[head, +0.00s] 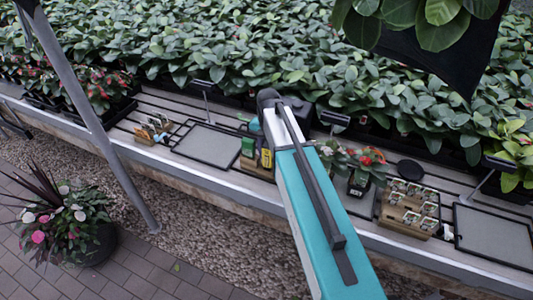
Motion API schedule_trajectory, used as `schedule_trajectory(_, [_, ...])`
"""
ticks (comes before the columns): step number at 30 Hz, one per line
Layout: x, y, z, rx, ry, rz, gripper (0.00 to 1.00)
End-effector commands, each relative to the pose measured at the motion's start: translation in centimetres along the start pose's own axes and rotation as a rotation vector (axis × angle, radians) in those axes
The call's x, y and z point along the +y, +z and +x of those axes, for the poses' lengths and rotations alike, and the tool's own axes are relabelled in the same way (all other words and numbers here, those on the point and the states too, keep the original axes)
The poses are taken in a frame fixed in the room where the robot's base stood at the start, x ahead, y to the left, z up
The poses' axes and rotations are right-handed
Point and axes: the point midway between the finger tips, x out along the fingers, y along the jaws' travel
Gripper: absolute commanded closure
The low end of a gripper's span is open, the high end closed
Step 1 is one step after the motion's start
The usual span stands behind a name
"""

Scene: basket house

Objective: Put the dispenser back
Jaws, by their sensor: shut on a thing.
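My gripper is not visible; my teal and white arm reaches up the middle of the head view and hides what lies behind it. I cannot make out a dispenser for certain. A small yellow container with a dark top (266,158) stands on the bench just left of my arm. A green box (248,147) stands beside it, in or on a wooden holder (258,172). Whether either of these is the dispenser, I cannot tell.
The slatted bench (210,178) runs across the view before dense leafy plants. A grey panel (208,144) lies left, another (494,236) right. A wooden rack (405,214) holds several small items. Potted red flowers (370,158) stand right of my arm. A grey pole (88,115) slants at left.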

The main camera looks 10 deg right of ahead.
Motion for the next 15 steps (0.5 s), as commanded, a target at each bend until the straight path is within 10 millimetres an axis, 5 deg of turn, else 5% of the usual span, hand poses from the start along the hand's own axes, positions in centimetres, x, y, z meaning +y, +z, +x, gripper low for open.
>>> schedule_trajectory(15, [-0.1,0.0,1.5,0.001,0.0,0.0,0.82])
